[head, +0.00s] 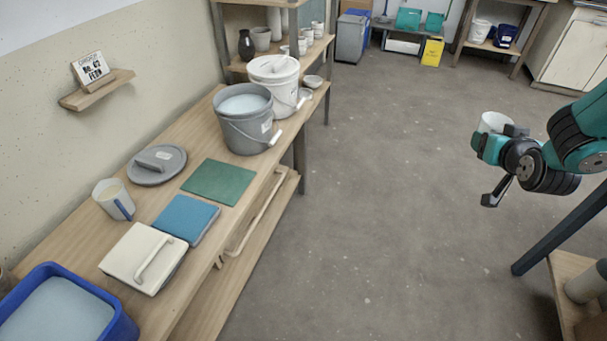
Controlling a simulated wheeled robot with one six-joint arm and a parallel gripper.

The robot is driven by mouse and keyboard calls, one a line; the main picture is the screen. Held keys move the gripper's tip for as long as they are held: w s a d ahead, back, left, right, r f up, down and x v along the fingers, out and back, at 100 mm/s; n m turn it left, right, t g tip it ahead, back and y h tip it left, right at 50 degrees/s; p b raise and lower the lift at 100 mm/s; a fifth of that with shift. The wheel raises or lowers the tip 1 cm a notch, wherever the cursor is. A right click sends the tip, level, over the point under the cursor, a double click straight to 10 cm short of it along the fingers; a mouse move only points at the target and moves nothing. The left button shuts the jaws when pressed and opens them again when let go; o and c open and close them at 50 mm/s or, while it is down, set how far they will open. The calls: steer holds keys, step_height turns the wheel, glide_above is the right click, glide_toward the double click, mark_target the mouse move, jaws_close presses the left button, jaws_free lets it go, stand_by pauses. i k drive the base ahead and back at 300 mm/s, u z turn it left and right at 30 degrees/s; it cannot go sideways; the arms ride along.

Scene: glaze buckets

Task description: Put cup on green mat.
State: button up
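A white cup (492,121) shows at the right, upright, high over the floor beside my wrist. My gripper (509,131) is mostly hidden behind my own wrist. A dark finger lies against the cup's right side, and the gripper appears shut on it. The cup's lower part is hidden. The green mat (219,181) lies flat and bare on the wooden bench at the left, well away from the gripper.
On the bench (70,240), a grey bucket (246,132) stands behind the mat. A grey lid (157,166) lies left of it, and a blue cloth-like square (186,218) in front. A jug (114,200), a cream lid (144,256) and a blue tub (122,328) are nearer. Open floor separates arm and bench.

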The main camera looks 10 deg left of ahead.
mark_target(225, 190)
steer(key=u, duration=0.4)
steer(key=i, duration=1)
